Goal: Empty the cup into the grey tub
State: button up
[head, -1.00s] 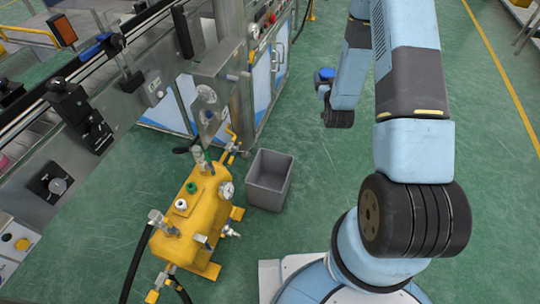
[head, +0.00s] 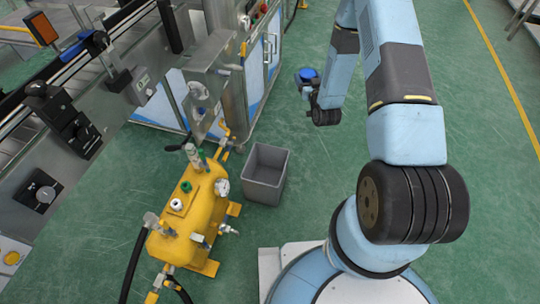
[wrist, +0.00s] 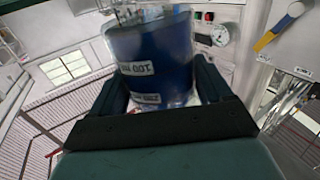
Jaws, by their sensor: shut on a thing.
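The cup (wrist: 155,60) fills the middle of the wrist view. It is clear-walled, looks blue inside, and carries white labels with upside-down print. My gripper (wrist: 158,88) is shut on it, with one finger at each side. In the head view the cup (head: 308,75) is a small blue shape at the end of my arm, above the floor. The grey tub (head: 266,189) stands on the green floor, nearer the camera and left of the cup. The tub's visible inside looks empty. The cup is apart from the tub.
A yellow tank (head: 190,222) with valves and hoses stands just left of the tub. A steel machine with a conveyor (head: 100,75) fills the upper left. Green floor (head: 300,150) is clear between the tub and my arm.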

jog(key=s+a+f+n+g, duration=0.1)
jog(key=s+a+f+g, duration=0.2)
jog(key=f, duration=1.1)
jog(key=s+a+f+n+g+y, duration=0.1)
jog(key=s+a+f+g, duration=0.2)
jog(key=a+f+g, duration=0.4)
jog(key=s+a+f+n+g+y, duration=0.1)
jog(key=s+a+f+g, duration=0.2)
jog(key=f, duration=1.7)
jog(key=shift+a+f+g, duration=0.4)
jog(key=shift+a+g, duration=1.15)
jog(key=shift+g, duration=1.95)
jog(key=shift+w+a+r+m+g+h, duration=0.15)
jog(key=shift+w+a+m+g+h, duration=0.2)
jog(key=shift+g, duration=0.6)
jog(key=shift+w+r+m+g+h, duration=0.15)
jog(key=shift+w+g+h, duration=0.3)
jog(key=shift+g, duration=0.5)
